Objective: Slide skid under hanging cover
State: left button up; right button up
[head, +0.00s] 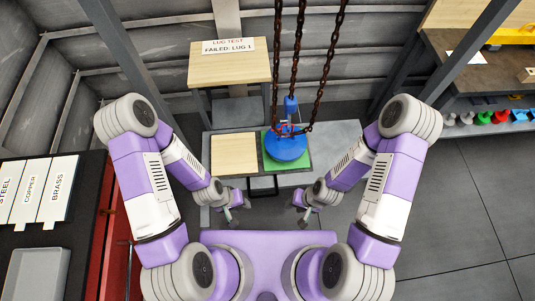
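A blue domed cover (285,148) hangs on several rusty chains (277,60) in the middle of the head view. A green pad (271,163) lies below it; whether they touch cannot be told. The pad is beside a pale wooden board (234,154) on a low grey platform (345,135). A black handle (262,193) sticks out at the front, perhaps part of the skid; the skid is not clearly distinguishable. My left gripper (228,216) is in front of the platform, left of the handle. My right gripper (304,217) is right of the handle. Both appear empty and apart from it.
A wooden stand (229,66) with a "LUG TEST FAILED: LUG 1" sign stands behind. A bench with steel, copper and brass labels (38,190) and a grey bin (37,275) is at left. A shelf (455,65) with coloured items is at right. Floor at right is clear.

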aim_at(242, 155)
jog(key=u, duration=2.2)
jog(key=k, duration=1.4)
jog(key=z, duration=1.85)
jog(key=i, duration=0.5)
